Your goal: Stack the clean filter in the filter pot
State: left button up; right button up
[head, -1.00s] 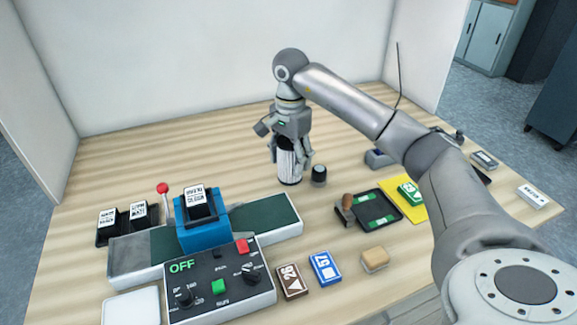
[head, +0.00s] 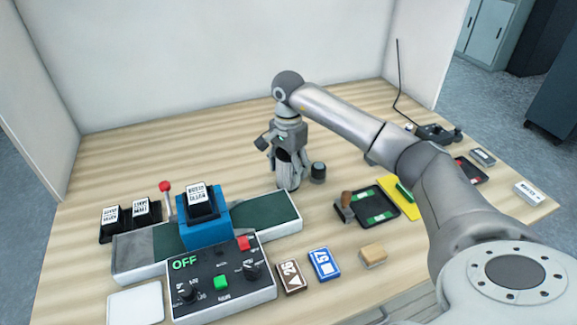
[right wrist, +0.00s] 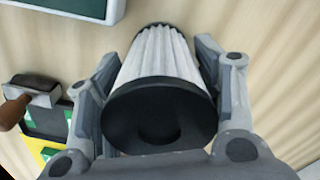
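A filter (head: 288,176), a white pleated cylinder with dark ends, stands upright on the table near the back middle. In the right wrist view the filter (right wrist: 160,58) lies between my fingers, its black cap towards the camera. My right gripper (head: 290,172) points down over the filter from above. Its fingers are spread on both sides of the filter and look open, with narrow gaps at most. Whether they touch it is hard to see. I cannot pick out a filter pot for certain. My left gripper is not in view.
A small dark cylinder (head: 318,172) stands close right of the filter. A black tray (head: 373,208) and wooden-handled stamp (head: 346,204) lie further right. A machine with a blue housing (head: 204,233) and control panel (head: 222,285) fills the front left. The back left table is clear.

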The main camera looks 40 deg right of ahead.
jog(key=o, duration=0.4)
jog(key=shift+c, duration=0.2)
jog(key=shift+r, duration=0.1)
